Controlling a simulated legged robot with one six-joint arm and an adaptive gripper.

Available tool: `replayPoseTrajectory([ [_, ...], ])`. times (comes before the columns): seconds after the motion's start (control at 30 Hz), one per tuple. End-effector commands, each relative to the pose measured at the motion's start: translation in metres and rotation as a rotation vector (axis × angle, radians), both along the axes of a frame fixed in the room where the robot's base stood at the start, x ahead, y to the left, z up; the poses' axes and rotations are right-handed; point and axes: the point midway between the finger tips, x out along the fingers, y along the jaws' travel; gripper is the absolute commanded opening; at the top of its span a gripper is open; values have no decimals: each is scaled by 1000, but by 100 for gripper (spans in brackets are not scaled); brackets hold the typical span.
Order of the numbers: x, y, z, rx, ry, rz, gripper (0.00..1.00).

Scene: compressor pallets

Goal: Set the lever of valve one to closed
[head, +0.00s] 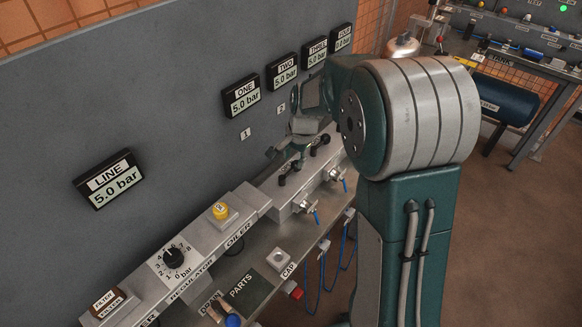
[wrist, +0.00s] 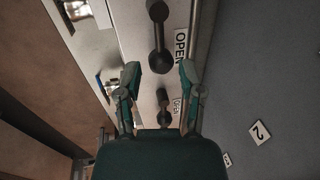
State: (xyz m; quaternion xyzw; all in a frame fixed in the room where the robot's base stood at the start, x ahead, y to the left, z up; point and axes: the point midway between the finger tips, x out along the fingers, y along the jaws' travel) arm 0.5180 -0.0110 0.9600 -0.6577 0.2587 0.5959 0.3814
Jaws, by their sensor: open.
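My gripper (wrist: 160,78) is open, with its two fingers well apart. In the wrist view a black lever (wrist: 159,36) lies along the pale rail, just beyond the fingertips, beside an OPEN label (wrist: 181,48). By its place it appears to be the lever of valve one; its number is not in this view. Nothing is seen between the pads touching them. A second black lever (wrist: 164,104) shows between the fingers, lower in the picture. In the head view my gripper (head: 274,158) is over the rail near the first lever (head: 283,178), partly hidden by my arm.
The wall bears number plate 1 (head: 246,134), number plate 2 (wrist: 260,131) and gauge ONE (head: 241,96), reading 5.0 bar. A regulator knob (head: 174,258) and a yellow oiler cap (head: 220,210) stand on the rail at left. Blue-handled taps (head: 315,215) stick out in front.

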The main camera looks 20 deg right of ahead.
Motion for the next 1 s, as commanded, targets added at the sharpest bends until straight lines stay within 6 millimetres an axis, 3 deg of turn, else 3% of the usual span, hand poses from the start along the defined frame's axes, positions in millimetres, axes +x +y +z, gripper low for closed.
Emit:
replayPoseTrajectory([
  [0.23,5,5,-37,0,1,2,50],
  [0.63,7,6,-46,0,-1,2,50],
  [0.73,7,6,-45,0,-1,2,5],
  [0.77,7,6,-45,0,-1,2,0],
  [1.0,8,6,-46,0,-1,1,0],
])
